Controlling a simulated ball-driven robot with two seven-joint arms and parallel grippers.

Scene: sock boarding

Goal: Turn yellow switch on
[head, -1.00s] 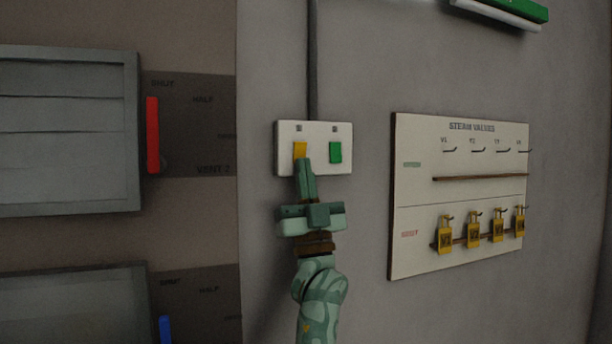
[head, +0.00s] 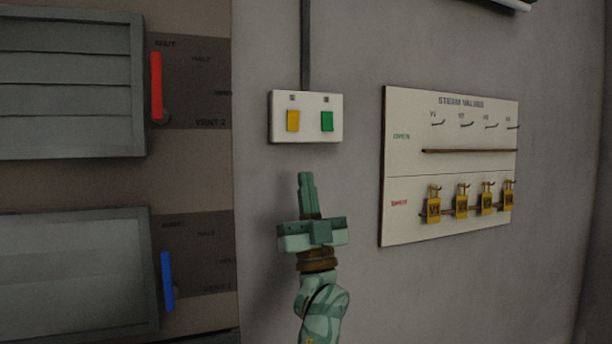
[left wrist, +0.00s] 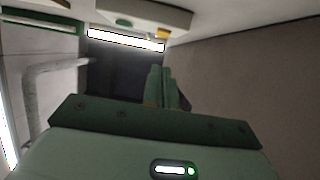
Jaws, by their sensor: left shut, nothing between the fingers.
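The yellow switch (head: 293,121) is on the left of a white switch plate (head: 311,134) on the grey wall, with a green switch (head: 327,121) to its right. Whether the yellow switch is on or off, I cannot tell. My left gripper (head: 306,178) is shut and empty, pointing up, below the plate and apart from it. In the left wrist view, my shut fingers (left wrist: 162,88) show in the middle, and the yellow switch (left wrist: 162,33) and green switch (left wrist: 124,22) show at the top. My right gripper is not in view.
A dark conduit (head: 305,45) runs up from the plate. A steam valves board (head: 450,165) with several yellow tags hangs to the right. A red lever (head: 156,86) and a blue lever (head: 167,280) are beside vents at left. The wall between is clear.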

